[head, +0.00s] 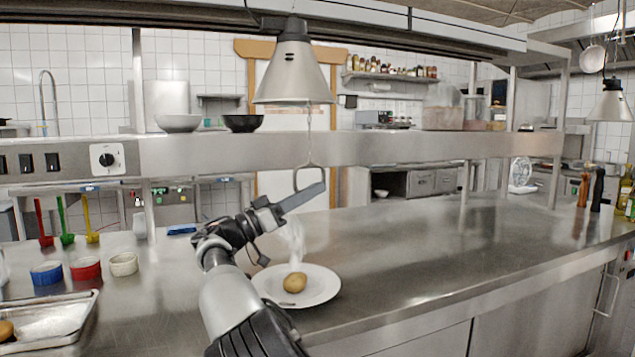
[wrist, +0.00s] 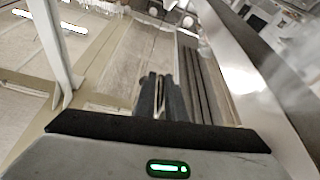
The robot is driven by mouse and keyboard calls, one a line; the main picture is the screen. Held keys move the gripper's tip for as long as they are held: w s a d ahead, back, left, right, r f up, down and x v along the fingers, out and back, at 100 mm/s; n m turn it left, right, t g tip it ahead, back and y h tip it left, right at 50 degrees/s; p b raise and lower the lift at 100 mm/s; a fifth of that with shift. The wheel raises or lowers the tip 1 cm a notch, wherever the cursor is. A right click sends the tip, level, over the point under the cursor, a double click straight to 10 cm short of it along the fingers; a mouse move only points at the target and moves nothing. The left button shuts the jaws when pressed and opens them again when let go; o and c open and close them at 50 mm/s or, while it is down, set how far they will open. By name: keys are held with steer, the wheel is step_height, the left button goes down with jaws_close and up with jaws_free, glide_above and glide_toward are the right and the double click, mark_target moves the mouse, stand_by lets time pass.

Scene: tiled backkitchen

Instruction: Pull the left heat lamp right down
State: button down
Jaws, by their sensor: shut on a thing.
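The left heat lamp (head: 293,75) is a grey metal cone hanging from the overhead rail in the head view. A thin cord runs down from it to a wire pull handle (head: 309,164). My gripper (head: 304,193) is at the lower part of this handle, below the lamp and above the plate, and is shut on it. In the wrist view my two dark fingers (wrist: 164,97) are close together with a thin pale strip between them. The exact grip on the wire is too small to make out.
A white plate (head: 325,284) with a potato (head: 295,282) and rising steam lies on the steel counter below. A steel shelf (head: 400,146) crosses behind the cord, carrying bowls (head: 179,123). Another heat lamp (head: 612,103) hangs at far right. The counter's middle right is clear.

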steer(key=shift+w+a+f, duration=0.1)
steer(key=shift+f, duration=0.4)
steer(key=c, duration=1.9)
jaws_free()
steer(key=shift+o, duration=0.2)
steer(key=shift+r, duration=0.1)
